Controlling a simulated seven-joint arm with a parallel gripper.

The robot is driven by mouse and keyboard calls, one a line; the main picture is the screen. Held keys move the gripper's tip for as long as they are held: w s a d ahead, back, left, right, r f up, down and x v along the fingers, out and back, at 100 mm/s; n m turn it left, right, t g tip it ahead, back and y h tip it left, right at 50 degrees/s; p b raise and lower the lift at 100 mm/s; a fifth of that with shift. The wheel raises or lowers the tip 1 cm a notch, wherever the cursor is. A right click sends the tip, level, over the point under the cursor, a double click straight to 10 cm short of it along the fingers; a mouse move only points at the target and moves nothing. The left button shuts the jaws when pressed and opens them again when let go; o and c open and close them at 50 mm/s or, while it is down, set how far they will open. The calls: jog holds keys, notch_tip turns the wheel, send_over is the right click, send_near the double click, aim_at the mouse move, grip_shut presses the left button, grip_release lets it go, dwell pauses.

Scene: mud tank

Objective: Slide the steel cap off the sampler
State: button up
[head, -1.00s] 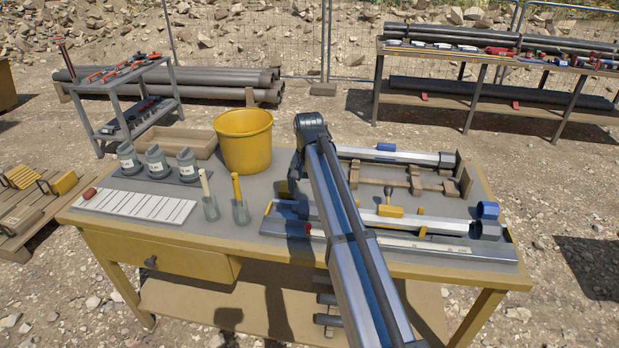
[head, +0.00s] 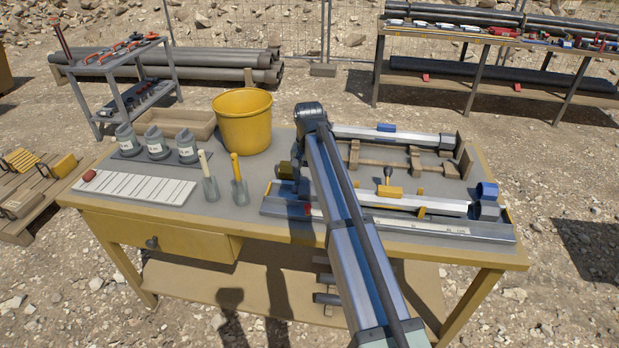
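A long pale steel sampler tube (head: 430,206) lies in a shallow tray (head: 440,232) along the front right of the table. A dark steel cap-like collar (head: 485,211) sits at its right end, and a yellow block with a dark knob (head: 389,189) rests at the tube. A second steel tube (head: 400,135) with a blue fitting lies behind on wooden supports, with a grey collar at its right end. My gripper (head: 302,186) is low near the tray's left end, mostly hidden by my own arm. Its fingers and anything between them cannot be made out.
A blue ring (head: 487,192) stands at the right table edge. A yellow bucket (head: 242,121), grey jars (head: 156,146), two trowels (head: 239,180) and a white segmented board (head: 135,188) occupy the left half. The grey strip between bucket and trowels is fairly clear.

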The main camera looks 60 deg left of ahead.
jog(key=c, duration=0.9)
jog(key=shift+s+a, duration=0.1)
jog(key=shift+s+a, duration=1.95)
jog(key=o, duration=1.5)
notch_tip(320, 180, up, 14)
jog(key=shift+f, duration=0.1)
